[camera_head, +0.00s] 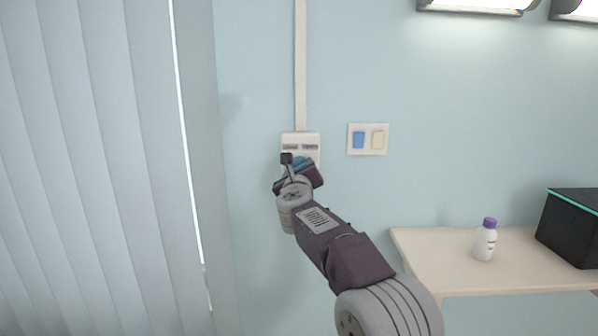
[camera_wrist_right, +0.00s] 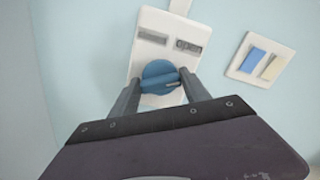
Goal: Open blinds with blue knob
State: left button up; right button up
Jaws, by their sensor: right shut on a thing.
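The blue knob (camera_head: 301,161) is on a white wall plate (camera_head: 300,140) with two grey labels. In the right wrist view the round knob (camera_wrist_right: 159,74) has a raised grip bar and sits between my fingers. My right gripper (camera_wrist_right: 158,90) is shut on the knob, one finger on each side of it. In the head view my right gripper (camera_head: 300,172) covers the lower part of the plate. The blinds (camera_head: 90,170) hang at the left as pale vertical slats, closed, with a thin bright gap at their right edge. My left gripper is not in view.
A switch plate (camera_head: 368,139) with a blue and a cream rocker is right of the knob plate. A shelf (camera_head: 430,262) at the lower right bears a purple-capped white bottle (camera_head: 485,240) and a black box (camera_head: 572,228). A white conduit (camera_head: 300,65) runs up the wall.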

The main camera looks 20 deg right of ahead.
jog(key=shift+f, duration=0.15)
jog(key=o, duration=1.4)
jog(key=shift+s, duration=0.1)
jog(key=b+v, duration=0.2)
jog(key=v, duration=0.7)
